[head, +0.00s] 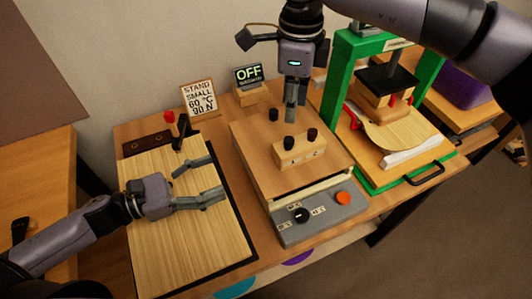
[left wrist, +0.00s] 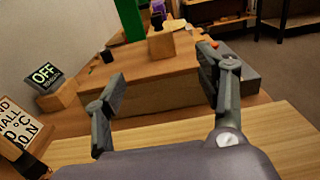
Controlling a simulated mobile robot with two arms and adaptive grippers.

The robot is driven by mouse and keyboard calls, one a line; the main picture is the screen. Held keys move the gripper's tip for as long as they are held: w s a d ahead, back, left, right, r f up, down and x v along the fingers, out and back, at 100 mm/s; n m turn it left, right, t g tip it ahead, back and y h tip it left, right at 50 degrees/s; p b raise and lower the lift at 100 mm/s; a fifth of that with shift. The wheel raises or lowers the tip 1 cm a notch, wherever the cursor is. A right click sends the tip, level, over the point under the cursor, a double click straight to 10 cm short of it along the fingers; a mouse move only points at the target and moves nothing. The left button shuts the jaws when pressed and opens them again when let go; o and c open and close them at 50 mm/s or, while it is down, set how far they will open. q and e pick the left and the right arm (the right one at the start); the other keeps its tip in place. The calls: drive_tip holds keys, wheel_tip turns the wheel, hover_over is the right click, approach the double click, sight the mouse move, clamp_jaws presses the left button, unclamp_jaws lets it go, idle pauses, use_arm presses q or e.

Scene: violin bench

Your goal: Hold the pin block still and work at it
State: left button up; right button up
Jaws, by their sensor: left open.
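The pin block (head: 298,151) is a pale wooden block with two black pins on top. It sits on the raised wooden box (head: 250,150); in the left wrist view the block (left wrist: 172,44) appears nearly end-on. My left gripper (head: 216,177) is open and empty over the pale board, to the left of the box, its fingers pointing towards the box. My right gripper (head: 291,117) points down behind the block, apart from it. Its fingers look close together, but I cannot tell whether they are shut. A loose black pin (head: 273,114) stands on the box beside it.
A grey panel (head: 320,217) with a black knob and orange button fronts the box. A green press (head: 343,75) stands right. Behind are an OFF display (head: 249,74) and a sign (head: 199,97). A black clamp-like tool (head: 183,130) stands at the pale board's (head: 165,215) far end.

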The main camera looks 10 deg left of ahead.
sight(290, 139)
use_arm(q)
drive_tip(key=x, duration=1.4)
drive_tip(key=shift+w+d, duration=0.2)
drive_tip(key=shift+d, duration=0.15)
drive_tip(key=shift+c, duration=0.6)
drive_tip(key=c, duration=1.2)
use_arm(e)
drive_tip(key=shift+c, duration=0.3)
drive_tip(key=shift+c, duration=0.7)
drive_tip(key=r+n, duration=0.1)
drive_tip(key=n, duration=0.1)
drive_tip(key=r+n, duration=0.1)
drive_tip(key=shift+n, duration=0.7)
wheel_tip(290, 139, down, 12)
drive_tip(key=shift+d+r, duration=0.1)
